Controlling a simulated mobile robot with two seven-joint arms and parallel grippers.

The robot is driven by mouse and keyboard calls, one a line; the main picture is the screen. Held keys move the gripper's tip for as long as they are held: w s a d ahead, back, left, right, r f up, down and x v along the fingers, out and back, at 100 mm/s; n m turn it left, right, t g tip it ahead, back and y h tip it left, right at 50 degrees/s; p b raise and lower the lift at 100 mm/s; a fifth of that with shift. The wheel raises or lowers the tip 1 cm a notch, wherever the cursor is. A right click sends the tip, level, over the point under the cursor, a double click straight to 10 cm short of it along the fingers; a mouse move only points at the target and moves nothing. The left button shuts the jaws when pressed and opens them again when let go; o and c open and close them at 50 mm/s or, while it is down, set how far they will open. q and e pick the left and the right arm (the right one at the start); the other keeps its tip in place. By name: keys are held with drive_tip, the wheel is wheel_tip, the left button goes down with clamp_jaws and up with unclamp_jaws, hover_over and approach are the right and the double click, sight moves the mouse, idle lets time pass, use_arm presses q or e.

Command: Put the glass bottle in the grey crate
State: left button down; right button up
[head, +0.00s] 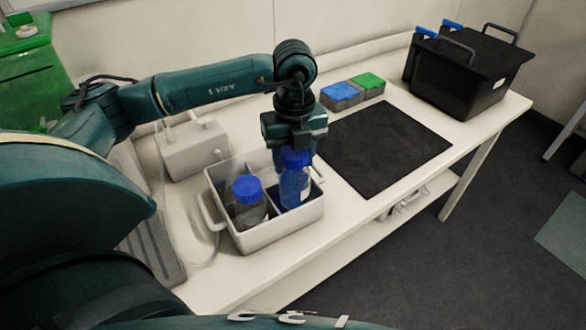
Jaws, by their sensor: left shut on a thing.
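The grey crate (285,231) stands on the white table, with a divider between its compartments. A glass bottle (295,188) with blue contents and a blue cap is upright at the crate's right compartment. Its lower end appears inside the walls, but I cannot tell whether it touches the floor. My left gripper (294,152) is above the crate, pointing down and shut on this bottle near its cap. A second bottle (249,211), clear-grey with a blue cap, stands in the left compartment. My right gripper is not in view.
A dark mat (384,146) lies bare to the right of the crate. Behind it are a blue box (339,95) and a green box (368,83). A black crate (465,77) stands at the far right end. A pale device (192,150) is behind the grey crate.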

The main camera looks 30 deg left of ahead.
use_arm(q)
wheel_tip(320, 180, down, 3)
drive_tip(key=shift+f, duration=0.25)
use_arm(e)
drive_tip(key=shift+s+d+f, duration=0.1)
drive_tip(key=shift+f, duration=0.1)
use_arm(q)
drive_tip(key=shift+f, duration=0.1)
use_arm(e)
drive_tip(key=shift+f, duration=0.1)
use_arm(q)
drive_tip(key=c, duration=1.1)
unclamp_jaws()
drive_tip(key=shift+f, duration=0.15)
drive_tip(key=shift+c, duration=0.2)
drive_tip(key=o, duration=0.5)
drive_tip(key=shift+c, duration=0.2)
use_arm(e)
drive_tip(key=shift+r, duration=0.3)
